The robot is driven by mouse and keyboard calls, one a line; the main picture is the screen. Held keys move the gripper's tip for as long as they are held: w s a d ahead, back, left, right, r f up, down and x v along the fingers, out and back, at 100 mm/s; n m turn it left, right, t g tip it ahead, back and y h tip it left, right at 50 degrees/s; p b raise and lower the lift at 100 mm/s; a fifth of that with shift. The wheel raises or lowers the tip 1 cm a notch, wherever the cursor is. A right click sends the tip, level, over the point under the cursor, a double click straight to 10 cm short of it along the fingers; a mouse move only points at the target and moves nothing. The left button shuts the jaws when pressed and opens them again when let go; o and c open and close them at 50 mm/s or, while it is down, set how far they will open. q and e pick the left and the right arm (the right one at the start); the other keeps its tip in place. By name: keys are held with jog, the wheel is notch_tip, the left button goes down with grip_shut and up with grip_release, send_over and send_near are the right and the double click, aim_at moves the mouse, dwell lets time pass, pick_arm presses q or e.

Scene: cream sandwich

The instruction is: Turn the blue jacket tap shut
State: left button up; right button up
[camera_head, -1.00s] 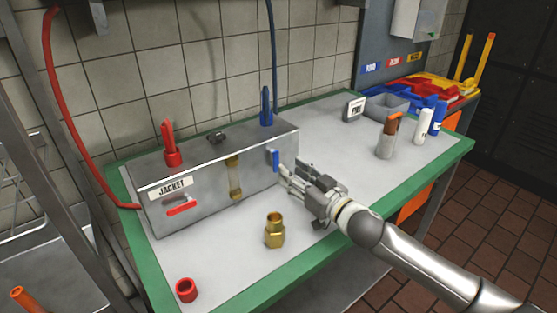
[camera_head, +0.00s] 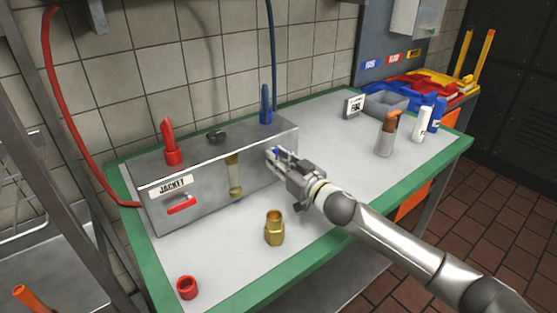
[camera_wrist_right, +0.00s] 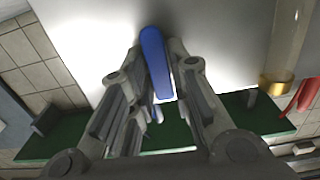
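The blue jacket tap handle (camera_head: 277,153) is on the right part of the front of the grey metal jacket box (camera_head: 215,205). It is mostly hidden by my right gripper (camera_head: 279,158) in the head view. In the right wrist view the blue handle (camera_wrist_right: 155,62) stands between the two fingers of my right gripper (camera_wrist_right: 156,55), which sit close against its sides. The fingers look closed on it. My left gripper is in neither view.
A red lever (camera_head: 181,205) lies nearly level on the box front, beside a brass-ended sight tube (camera_head: 234,176). A brown-topped bottle (camera_head: 387,135) stands right.

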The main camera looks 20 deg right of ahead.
grip_shut()
jog(key=shift+n, duration=0.3)
jog(key=shift+w+d+r+n+p, duration=0.2)
jog(key=shift+n+p, duration=0.75)
jog(key=shift+n, duration=1.9)
jog(key=shift+d+r+n+p, duration=0.4)
jog(key=shift+n+p, duration=0.6)
jog(key=shift+n, duration=1.9)
jog(key=shift+w+d+r+n+p, duration=0.2)
jog(key=shift+n+p, duration=0.75)
jog(key=shift+n, duration=1.9)
jog(key=shift+s, duration=0.1)
jog(key=o, duration=0.6)
grip_release()
jog(key=shift+r, duration=0.1)
